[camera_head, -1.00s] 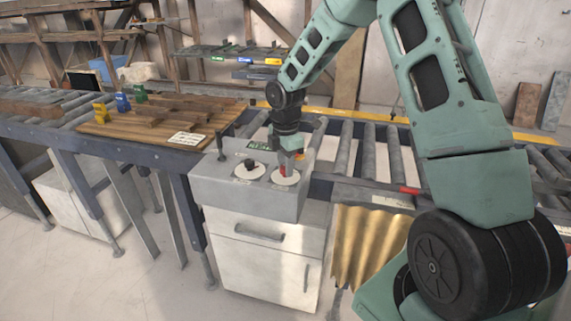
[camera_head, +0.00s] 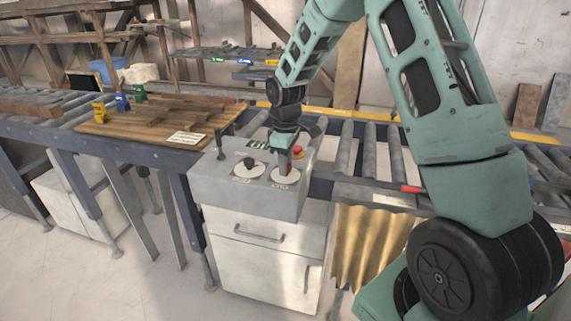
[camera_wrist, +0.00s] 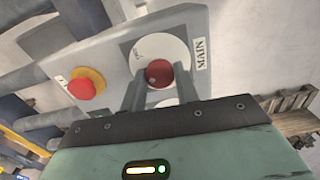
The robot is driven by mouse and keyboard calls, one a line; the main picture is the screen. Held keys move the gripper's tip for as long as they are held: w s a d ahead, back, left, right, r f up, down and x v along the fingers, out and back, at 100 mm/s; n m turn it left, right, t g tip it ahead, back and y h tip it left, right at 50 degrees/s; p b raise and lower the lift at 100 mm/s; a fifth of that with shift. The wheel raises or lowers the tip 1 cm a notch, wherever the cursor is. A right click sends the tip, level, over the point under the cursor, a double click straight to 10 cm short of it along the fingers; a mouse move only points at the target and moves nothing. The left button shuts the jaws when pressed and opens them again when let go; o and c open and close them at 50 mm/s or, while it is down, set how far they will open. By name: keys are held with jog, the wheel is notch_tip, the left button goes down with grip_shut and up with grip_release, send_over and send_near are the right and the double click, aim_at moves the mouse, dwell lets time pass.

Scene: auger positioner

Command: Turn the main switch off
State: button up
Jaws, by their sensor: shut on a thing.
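The main switch is a red round knob (camera_wrist: 160,74) on a white disc, with a "MAIN" label (camera_wrist: 199,55) beside it in the wrist view. Its white disc (camera_head: 286,176) sits on the right part of the grey control box (camera_head: 240,197) in the head view. My gripper (camera_wrist: 160,84) is shut on the red knob, with one finger on each side of it. My gripper also shows above the disc in the head view (camera_head: 283,163), where it hides most of the knob. How far the knob is turned is hard to tell.
A black knob (camera_head: 249,164) stands on another white disc left of my gripper. A red mushroom button (camera_head: 297,152) on a yellow base (camera_wrist: 97,78) is close to my gripper. A roller conveyor (camera_head: 368,150) runs behind the box.

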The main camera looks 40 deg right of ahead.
jog(key=m, duration=0.4)
jog(key=shift+m+b, duration=0.3)
jog(key=shift+b, duration=0.05)
jog(key=shift+m, duration=1.8)
jog(key=shift+r, duration=0.1)
jog(key=o, duration=1)
jog(key=shift+c, duration=0.2)
notch_tip(320, 180, up, 17)
jog(key=b, duration=0.3)
jog(key=shift+r, duration=0.2)
